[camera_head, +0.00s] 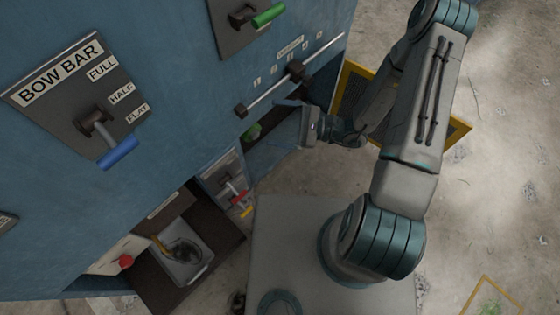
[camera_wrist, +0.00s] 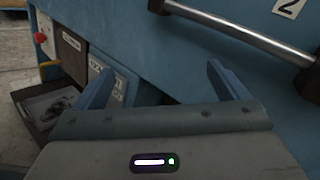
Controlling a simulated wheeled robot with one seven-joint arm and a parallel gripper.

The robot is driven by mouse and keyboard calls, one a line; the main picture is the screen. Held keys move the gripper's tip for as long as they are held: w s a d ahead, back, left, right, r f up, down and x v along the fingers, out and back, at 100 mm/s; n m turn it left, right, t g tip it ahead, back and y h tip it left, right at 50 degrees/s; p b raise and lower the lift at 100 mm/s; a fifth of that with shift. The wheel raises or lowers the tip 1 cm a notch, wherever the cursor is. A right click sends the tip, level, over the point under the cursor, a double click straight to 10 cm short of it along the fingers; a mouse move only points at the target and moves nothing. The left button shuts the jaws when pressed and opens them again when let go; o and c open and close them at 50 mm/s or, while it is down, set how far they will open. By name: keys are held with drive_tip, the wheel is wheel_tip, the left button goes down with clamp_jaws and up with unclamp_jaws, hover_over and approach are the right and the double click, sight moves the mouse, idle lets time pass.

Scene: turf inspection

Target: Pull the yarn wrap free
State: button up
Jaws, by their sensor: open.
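No yarn wrap can be made out for certain in either view. A small green object (camera_head: 252,131) sits in the dark opening low in the blue machine, and I cannot tell what it is. My gripper (camera_wrist: 160,69) is open, with its two blue fingers spread and nothing seen between them. In the head view, my gripper (camera_head: 288,103) is close to the machine's face, beside the opening and below the slider rail (camera_head: 272,88). The rail also shows in the wrist view (camera_wrist: 240,36), above and to the right of the fingers.
The blue machine (camera_head: 170,70) carries a BOW BAR lever with a blue handle (camera_head: 118,154), a green-handled lever (camera_head: 268,14) and a red-handled lever (camera_head: 240,198). A grey pan (camera_head: 196,268) with dark contents sits low, near a red button (camera_head: 126,261).

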wheel_tip(320, 180, down, 13)
drive_tip(key=w+m+t+h+b, duration=0.1)
drive_tip(key=m+t+b, duration=0.3)
drive_tip(key=m+t, duration=0.25)
drive_tip(key=m+t+h+b, duration=0.3)
drive_tip(key=m+t+h, duration=0.1)
drive_tip(key=m, duration=0.1)
approach(256, 136)
drive_tip(key=b+x, duration=0.3)
drive_tip(key=x, duration=0.7)
drive_tip(key=shift+w+a+f+b, duration=0.2)
drive_tip(key=shift+w+a+b, duration=0.05)
drive_tip(key=shift+w+b, duration=0.1)
drive_tip(key=shift+w+a+r, duration=0.15)
drive_tip(key=shift+w+a, duration=0.2)
drive_tip(key=shift+a, duration=0.1)
drive_tip(key=c, duration=1)
drive_tip(key=shift+o, duration=0.3)
drive_tip(key=shift+s+d, duration=0.1)
drive_tip(key=shift+c, duration=0.6)
